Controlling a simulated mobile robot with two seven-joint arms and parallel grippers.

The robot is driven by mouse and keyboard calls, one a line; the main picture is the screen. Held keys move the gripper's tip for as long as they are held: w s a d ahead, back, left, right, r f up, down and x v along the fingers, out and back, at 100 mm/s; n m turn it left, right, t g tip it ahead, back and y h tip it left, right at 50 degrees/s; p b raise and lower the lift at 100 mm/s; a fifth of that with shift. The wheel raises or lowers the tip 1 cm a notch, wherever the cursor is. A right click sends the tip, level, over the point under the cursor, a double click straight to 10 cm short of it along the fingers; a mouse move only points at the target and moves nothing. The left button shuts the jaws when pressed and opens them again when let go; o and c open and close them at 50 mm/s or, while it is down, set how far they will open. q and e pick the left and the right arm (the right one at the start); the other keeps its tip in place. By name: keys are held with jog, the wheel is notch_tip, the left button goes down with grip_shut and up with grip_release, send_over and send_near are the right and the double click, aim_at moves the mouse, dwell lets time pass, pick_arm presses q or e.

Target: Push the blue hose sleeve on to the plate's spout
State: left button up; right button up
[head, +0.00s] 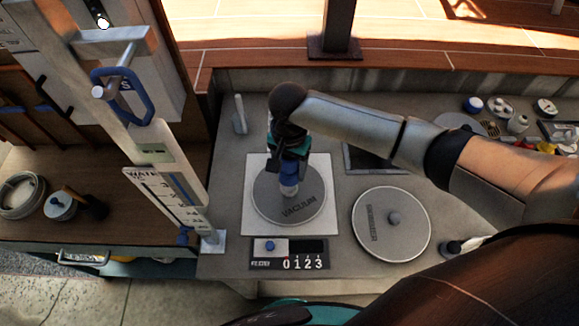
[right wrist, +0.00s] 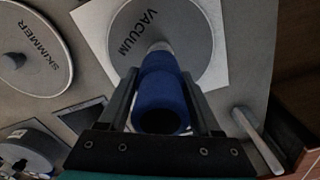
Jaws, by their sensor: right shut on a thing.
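The blue hose sleeve (right wrist: 163,95) is held between the fingers of my right gripper (head: 287,172). In the head view the sleeve (head: 289,187) stands roughly upright over the middle of the round grey plate marked VACUUM (head: 308,212). In the right wrist view the sleeve's near end is an open dark hole, and its far end meets the light-coloured spout (right wrist: 160,47) on the plate (right wrist: 195,55). How far the sleeve covers the spout cannot be told. My left gripper is not in view.
A round SKIMMER plate (head: 412,232) lies to the right. A counter reading 0123 (head: 304,263) sits in front. A white water gauge board (head: 165,185) stands at the left. A short upright post (head: 239,115) is behind left. Small bottles and dishes (head: 517,124) are at the far right.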

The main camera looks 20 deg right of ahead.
dwell(0.7)
jog(key=shift+f+p, duration=0.15)
jog(key=shift+p, duration=0.4)
jog(key=shift+p, duration=0.5)
jog(key=shift+f, duration=0.2)
jog(key=shift+f+b, duration=0.6)
jog(key=shift+f, duration=0.45)
